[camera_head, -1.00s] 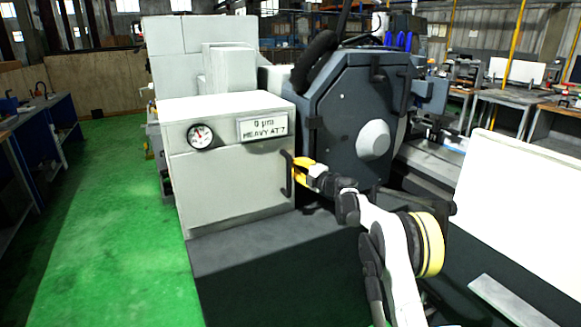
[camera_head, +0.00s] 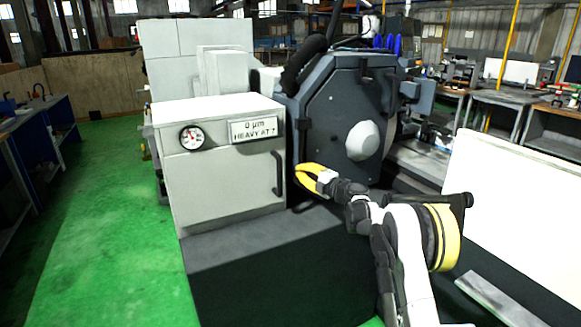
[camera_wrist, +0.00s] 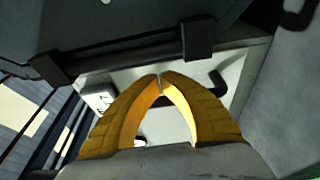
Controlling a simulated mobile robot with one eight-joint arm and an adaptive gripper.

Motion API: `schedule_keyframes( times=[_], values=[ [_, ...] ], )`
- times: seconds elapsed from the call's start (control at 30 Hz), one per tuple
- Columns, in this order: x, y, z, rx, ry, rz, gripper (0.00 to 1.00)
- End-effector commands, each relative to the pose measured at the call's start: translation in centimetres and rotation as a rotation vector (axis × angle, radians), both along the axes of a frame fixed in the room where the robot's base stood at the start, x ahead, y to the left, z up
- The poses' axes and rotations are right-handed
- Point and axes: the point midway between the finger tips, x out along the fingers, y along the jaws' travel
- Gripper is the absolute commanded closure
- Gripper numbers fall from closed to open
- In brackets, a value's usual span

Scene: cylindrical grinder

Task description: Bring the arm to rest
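My gripper (camera_head: 299,173) has yellow fingers and stands in front of the machine, just right of the cabinet's dark handle (camera_head: 279,173) and apart from it. In the wrist view the two fingertips of my gripper (camera_wrist: 160,79) meet, with nothing seen between them. My arm reaches up from the lower right and is bent. The white cabinet (camera_head: 215,190) has its front closed. The dark handle also shows in the wrist view (camera_wrist: 218,82), beyond the fingers.
A round gauge (camera_head: 192,137) and a sign (camera_head: 253,130) are on the cabinet front. The dark grinder housing (camera_head: 335,120) with its pale round hub (camera_head: 362,140) stands behind my gripper. A white panel (camera_head: 505,205) stands at right. Green floor (camera_head: 95,230) is free at left.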

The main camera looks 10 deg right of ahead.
Motion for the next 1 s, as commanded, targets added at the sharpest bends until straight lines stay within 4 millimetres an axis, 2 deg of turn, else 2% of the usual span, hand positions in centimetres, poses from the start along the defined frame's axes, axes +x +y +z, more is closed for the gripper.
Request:
schedule_keyframes(
  times=[0.03, 0.2, 0.33, 0.4, 0.47, 0.57, 0.6, 0.67, 0.7, 0.8, 0.9, 0.97, 1.0],
  values=[
    [-0.5, -1.1, 0.3, 0.000, 0.000, -0.001, 1.00],
    [-1.8, -3.7, 0.2, 0.000, 0.000, 0.000, 1.00],
    [-2.3, -4.7, 0.2, 0.003, -0.001, -0.001, 1.00],
    [-2.4, -5.0, 1.3, 0.019, -0.004, -0.016, 1.00],
    [-2.5, -5.2, 3.3, 0.048, -0.009, -0.045, 1.00],
    [-3.1, -5.9, 8.6, 0.137, -0.019, -0.132, 1.00],
    [-3.6, -6.4, 11.1, 0.184, -0.020, -0.178, 1.00],
    [-4.7, -7.2, 14.7, 0.262, -0.015, -0.252, 1.00],
    [-5.6, -7.8, 16.9, 0.316, -0.007, -0.302, 1.00],
    [-8.6, -9.3, 21.1, 0.446, 0.026, -0.425, 1.00],
    [-12.5, -10.7, 23.7, 0.573, 0.081, -0.544, 1.00],
    [-15.2, -11.4, 24.5, 0.647, 0.124, -0.612, 1.00],
    [-17.1, -11.8, 24.7, 0.697, 0.157, -0.656, 1.00]
  ],
)
